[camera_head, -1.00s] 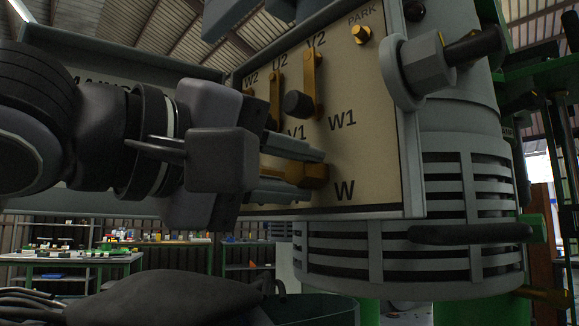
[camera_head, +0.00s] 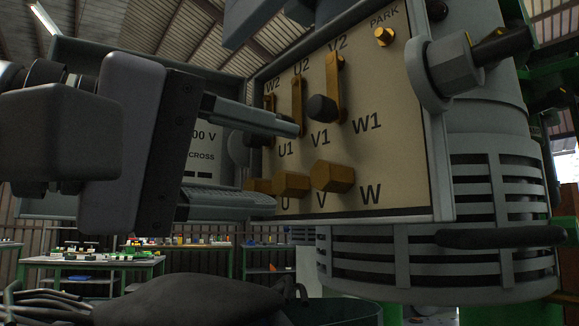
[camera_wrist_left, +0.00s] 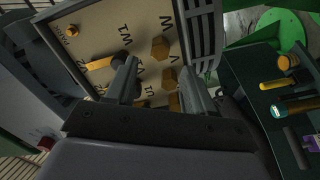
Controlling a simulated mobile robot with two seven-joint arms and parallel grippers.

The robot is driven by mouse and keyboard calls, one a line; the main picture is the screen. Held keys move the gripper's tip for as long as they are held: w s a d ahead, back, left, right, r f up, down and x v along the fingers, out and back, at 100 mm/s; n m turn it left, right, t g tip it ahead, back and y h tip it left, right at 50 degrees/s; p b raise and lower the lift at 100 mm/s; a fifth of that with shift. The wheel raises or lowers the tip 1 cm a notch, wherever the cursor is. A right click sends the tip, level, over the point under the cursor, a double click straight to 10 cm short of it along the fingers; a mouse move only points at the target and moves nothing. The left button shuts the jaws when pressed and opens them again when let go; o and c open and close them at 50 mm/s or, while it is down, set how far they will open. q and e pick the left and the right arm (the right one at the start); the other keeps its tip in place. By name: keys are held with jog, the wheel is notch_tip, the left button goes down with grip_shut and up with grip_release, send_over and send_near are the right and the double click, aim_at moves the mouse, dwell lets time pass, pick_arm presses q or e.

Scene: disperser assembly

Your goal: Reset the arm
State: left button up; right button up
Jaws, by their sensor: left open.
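My left gripper (camera_head: 287,165) is open and empty in front of the terminal panel (camera_head: 400,150) of the motor box. Its two fingers point right at the panel, with brass hexagonal nuts behind and between them. Brass links (camera_head: 335,85) stand upright higher on the panel, one with a dark knob (camera_head: 322,108). The left wrist view shows the spread fingers (camera_wrist_left: 160,78) over the panel. My right gripper is not in view.
The grey finned motor body (camera_head: 480,220) stands right of the panel, with a grey hexagonal fitting (camera_head: 450,65) jutting out. A dark tray (camera_wrist_left: 262,135) with yellow-handled tools is at the right of the wrist view. Tables (camera_head: 85,262) with small items stand behind.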

pick_arm(q)
jog(key=shift+s+a, duration=0.25)
dwell(0.3)
